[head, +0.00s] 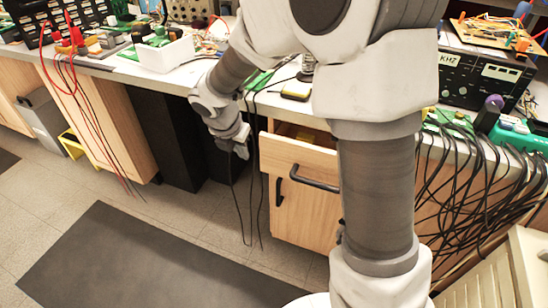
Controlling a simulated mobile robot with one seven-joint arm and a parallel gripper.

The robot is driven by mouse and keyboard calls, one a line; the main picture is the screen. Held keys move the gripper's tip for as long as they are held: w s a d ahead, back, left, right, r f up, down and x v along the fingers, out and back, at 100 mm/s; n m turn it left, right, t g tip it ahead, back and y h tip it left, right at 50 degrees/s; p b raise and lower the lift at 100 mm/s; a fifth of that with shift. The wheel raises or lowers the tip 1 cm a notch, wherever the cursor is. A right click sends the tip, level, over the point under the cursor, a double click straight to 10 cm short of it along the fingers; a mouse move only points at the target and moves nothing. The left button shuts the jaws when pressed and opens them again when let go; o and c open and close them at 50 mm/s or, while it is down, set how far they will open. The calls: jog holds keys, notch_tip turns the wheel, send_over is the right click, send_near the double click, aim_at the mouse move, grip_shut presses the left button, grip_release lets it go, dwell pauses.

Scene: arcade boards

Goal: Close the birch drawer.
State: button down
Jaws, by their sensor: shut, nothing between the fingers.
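The birch drawer (292,156) is in the head view, under the bench right of centre. It stands out from its cabinet, with its open top showing behind the front panel. A dark bar handle (315,181) is on its front. My arm covers the drawer's right part. My gripper (240,153) is shut and empty, to the left of the drawer front, pointing down. It looks apart from the drawer, but its exact depth is hard to tell. Something yellowish shows inside the drawer, too small to make out.
The cluttered bench top (180,79) runs above. Black cables (247,200) hang beside the drawer, and more hang at the right. A birch cabinet door (300,213) is below the drawer. A dark mat (140,262) lies on open floor in front.

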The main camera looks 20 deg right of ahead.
jog(key=shift+f, duration=0.15)
jog(key=w+d+f+b, duration=0.4)
jog(key=w+f+b, duration=0.1)
jog(key=f, duration=0.4)
jog(key=shift+w+d, duration=0.3)
jog(key=shift+w, duration=0.25)
jog(key=w+d+p, duration=0.1)
jog(key=w+p, duration=0.1)
jog(key=w+d+p, duration=0.4)
jog(key=w, duration=0.1)
jog(key=shift+w+d, duration=0.1)
jog(key=shift+d, duration=0.1)
